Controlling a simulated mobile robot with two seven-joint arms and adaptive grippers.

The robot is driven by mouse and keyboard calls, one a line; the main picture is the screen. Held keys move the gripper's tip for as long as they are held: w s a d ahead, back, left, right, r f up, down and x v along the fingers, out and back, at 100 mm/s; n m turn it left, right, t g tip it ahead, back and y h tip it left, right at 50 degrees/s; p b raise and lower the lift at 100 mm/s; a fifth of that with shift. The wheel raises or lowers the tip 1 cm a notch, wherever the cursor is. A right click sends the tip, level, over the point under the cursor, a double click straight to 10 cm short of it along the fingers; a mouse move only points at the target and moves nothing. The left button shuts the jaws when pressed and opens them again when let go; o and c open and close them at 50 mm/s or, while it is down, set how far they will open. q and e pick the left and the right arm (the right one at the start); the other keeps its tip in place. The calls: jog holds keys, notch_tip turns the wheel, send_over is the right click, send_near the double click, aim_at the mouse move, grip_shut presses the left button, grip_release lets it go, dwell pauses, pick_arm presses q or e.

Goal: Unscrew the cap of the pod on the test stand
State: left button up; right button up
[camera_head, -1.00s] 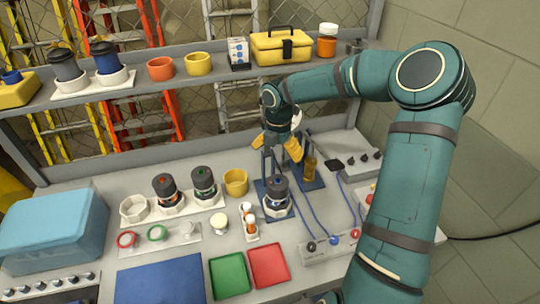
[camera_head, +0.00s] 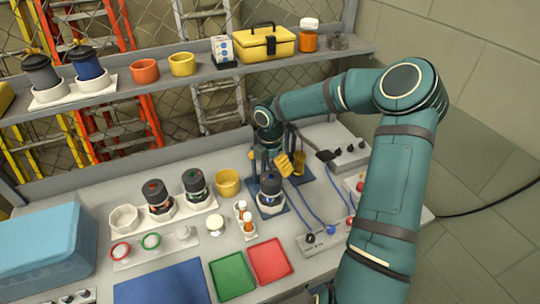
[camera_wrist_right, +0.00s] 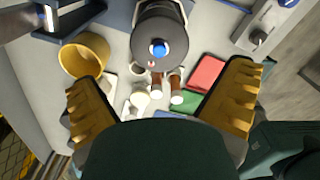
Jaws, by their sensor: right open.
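The pod (camera_head: 270,196) stands upright on the test stand, a blue plate (camera_head: 284,208) on the bench. Its dark cap (camera_head: 269,181) has a blue dot on top and is on the pod. The right wrist view shows the cap (camera_wrist_right: 160,42) from above, beyond the fingertips and roughly centred between them. My right gripper (camera_head: 268,161) is open, its yellow fingers apart just above and behind the pod. It also shows open and empty in the right wrist view (camera_wrist_right: 163,76). The fingers do not appear to touch the cap. My left gripper is out of view.
Two dark-capped pods, one red-dotted (camera_head: 156,194) and one green-dotted (camera_head: 195,183), stand in a white rack to the left. A yellow cup (camera_head: 228,184) and small bottles (camera_head: 247,222) are near the stand. Blue cables run to a control box (camera_head: 318,239). A shelf (camera_head: 200,70) overhangs behind.

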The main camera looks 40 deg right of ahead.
aim_at(270, 176)
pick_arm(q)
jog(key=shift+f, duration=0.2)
pick_arm(e)
notch_tip(270, 176, down, 7)
jog(key=shift+r, duration=0.1)
jog(key=c, duration=1.1)
jog(key=o, duration=0.5)
jog(key=c, duration=0.4)
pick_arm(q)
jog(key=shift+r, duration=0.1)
pick_arm(e)
jog(key=shift+r, duration=0.1)
